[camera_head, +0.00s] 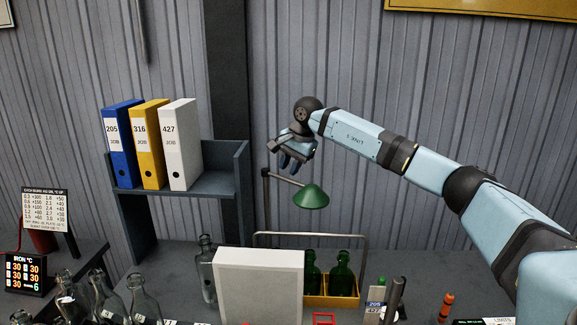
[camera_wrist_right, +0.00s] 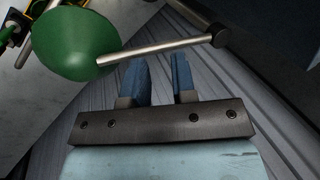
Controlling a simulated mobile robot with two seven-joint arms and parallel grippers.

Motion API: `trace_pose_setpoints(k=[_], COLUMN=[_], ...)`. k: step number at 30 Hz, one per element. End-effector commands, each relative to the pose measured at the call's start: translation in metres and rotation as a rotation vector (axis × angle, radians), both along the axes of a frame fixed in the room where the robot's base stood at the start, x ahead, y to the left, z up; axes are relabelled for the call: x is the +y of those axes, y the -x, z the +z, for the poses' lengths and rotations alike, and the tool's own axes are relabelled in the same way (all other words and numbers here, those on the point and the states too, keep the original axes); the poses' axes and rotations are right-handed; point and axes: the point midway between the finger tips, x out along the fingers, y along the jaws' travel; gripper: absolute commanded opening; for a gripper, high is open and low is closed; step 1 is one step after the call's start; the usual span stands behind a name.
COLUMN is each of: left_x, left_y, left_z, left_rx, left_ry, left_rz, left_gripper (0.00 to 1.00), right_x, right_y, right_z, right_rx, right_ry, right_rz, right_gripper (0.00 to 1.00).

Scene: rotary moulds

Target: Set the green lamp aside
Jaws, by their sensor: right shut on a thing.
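The green lamp (camera_head: 311,196) has a cone shade on a thin side arm from a dark upright post, in the middle of the head view. My right gripper (camera_head: 290,160) is at the top of the lamp, by the post and side arm. In the right wrist view, the green shade (camera_wrist_right: 75,45) is at upper left, and its metal arm crosses beyond the blue fingers of my right gripper (camera_wrist_right: 157,72). The gripper is shut on the lamp; the exact contact is hard to see. My left gripper is out of view.
A yellow carrier (camera_head: 330,301) with green bottles stands in front of the lamp, beside a pale box (camera_head: 258,290). Clear bottles (camera_head: 105,300) stand at lower left. A shelf (camera_head: 225,184) with blue, yellow and white binders is to the left.

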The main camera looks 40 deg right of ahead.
Motion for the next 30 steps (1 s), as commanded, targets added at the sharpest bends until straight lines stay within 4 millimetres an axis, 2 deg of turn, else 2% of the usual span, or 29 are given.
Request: trace_pose_setpoints(k=[2,3,6,14,19,23,30], left_x=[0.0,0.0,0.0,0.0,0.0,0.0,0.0], left_y=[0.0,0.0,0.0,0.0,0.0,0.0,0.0], left_z=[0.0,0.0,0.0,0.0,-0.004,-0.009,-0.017], left_rx=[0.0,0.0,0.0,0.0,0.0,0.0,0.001], left_ry=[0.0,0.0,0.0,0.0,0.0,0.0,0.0], left_rz=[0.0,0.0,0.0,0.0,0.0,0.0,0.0], left_gripper=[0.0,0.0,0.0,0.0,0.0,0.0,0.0], right_x=[0.0,0.0,0.0,0.0,-0.002,-0.006,-0.012], right_y=[0.0,0.0,0.0,0.0,0.003,0.01,0.027], right_z=[0.0,0.0,0.0,0.0,0.011,0.034,0.088], right_rx=[0.0,0.0,0.0,0.0,-0.003,-0.005,-0.006], right_ry=[0.001,0.001,0.001,0.001,0.0,0.0,0.001], right_rz=[-0.001,-0.001,-0.001,-0.001,-0.002,-0.003,-0.001], right_gripper=[0.0,0.3,0.51,0.51,0.51,0.51,0.51])
